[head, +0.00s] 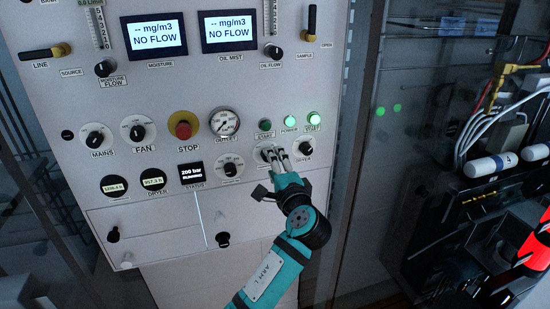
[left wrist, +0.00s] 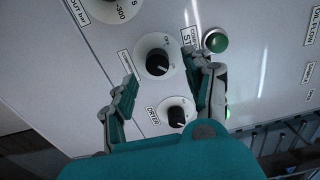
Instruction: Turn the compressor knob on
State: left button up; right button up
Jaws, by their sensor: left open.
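The compressor knob (left wrist: 157,64) is a black knob on a round white dial. In the left wrist view it lies between the two fingers of my left gripper (left wrist: 166,72), which are open and do not appear to touch it. In the head view my left gripper (head: 277,160) reaches up to the panel and partly covers this knob. I cannot tell for sure which mark its pointer is on. My right gripper is not in view.
The dryer knob (head: 306,148) is close beside, also in the left wrist view (left wrist: 177,115). A green button (left wrist: 215,40) sits near the right finger. A red stop button (head: 183,130) and a gauge (head: 224,122) are further left. Cables and equipment (head: 490,140) stand at right.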

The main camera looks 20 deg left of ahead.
pick_arm(q)
jog(key=v, duration=0.8)
jog(key=shift+a, duration=0.2)
jog(key=shift+r, duration=0.1)
